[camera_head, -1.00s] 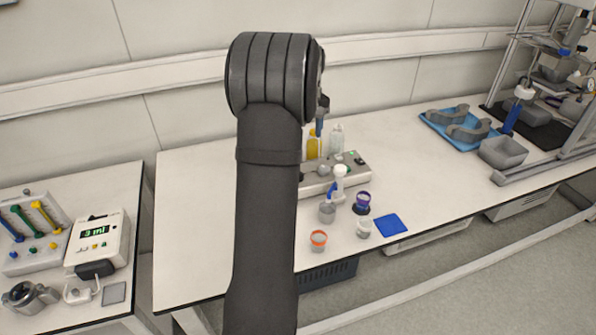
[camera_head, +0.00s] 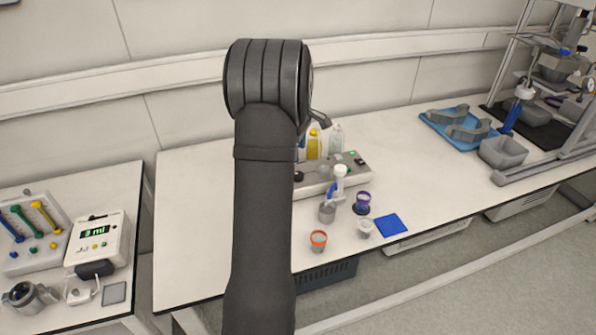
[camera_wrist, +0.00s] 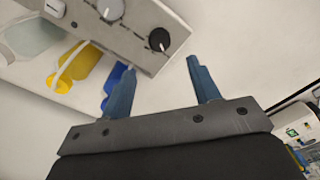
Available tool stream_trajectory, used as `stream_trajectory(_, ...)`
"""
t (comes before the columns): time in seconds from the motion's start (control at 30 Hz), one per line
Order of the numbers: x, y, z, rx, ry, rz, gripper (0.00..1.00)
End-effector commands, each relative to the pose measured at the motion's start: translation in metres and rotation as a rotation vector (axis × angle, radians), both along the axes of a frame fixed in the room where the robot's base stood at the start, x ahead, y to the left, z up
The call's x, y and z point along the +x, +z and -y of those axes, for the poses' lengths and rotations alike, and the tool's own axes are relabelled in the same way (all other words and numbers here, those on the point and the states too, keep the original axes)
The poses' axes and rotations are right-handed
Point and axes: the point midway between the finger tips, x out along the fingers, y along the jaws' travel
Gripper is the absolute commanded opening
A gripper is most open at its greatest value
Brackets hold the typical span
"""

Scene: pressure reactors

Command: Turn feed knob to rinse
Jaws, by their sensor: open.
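A light grey control box (camera_head: 348,172) stands on the middle bench, partly hidden behind my arm. It carries a black knob (camera_head: 298,176) and a grey knob (camera_head: 324,171). In the wrist view the black knob (camera_wrist: 159,40) is near the box's end, with the grey knob (camera_wrist: 110,9) at the top edge. I cannot read any labels, so I cannot tell which one is the feed knob or where rinse is. My gripper (camera_wrist: 162,87) is open and empty, its blue fingers spread apart. The black knob appears beyond the fingertips, not between them. In the head view my arm mostly hides the gripper.
A yellow bottle (camera_head: 314,145) and a clear bottle (camera_head: 336,139) stand behind the box. In front are an orange-rimmed cup (camera_head: 318,240), a purple-topped cup (camera_head: 363,202), a white cup (camera_head: 365,228) and a blue pad (camera_head: 390,224). Clear bench lies right of the box.

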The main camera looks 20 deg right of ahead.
Motion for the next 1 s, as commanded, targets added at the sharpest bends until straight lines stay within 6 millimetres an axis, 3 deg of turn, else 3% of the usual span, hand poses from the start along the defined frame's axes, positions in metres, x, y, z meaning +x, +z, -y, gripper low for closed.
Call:
stream_trajectory(0.2,-0.001,-0.049,0.0,0.002,-0.001,-0.004,0.56)
stream_trajectory(0.43,0.0,-0.084,0.0,0.001,-0.001,-0.001,0.56)
stream_trajectory(0.87,0.0,-0.095,0.0,-0.001,-0.001,0.001,0.56)
stream_trajectory(1.0,0.0,-0.095,0.0,0.0,-0.001,0.0,0.32)
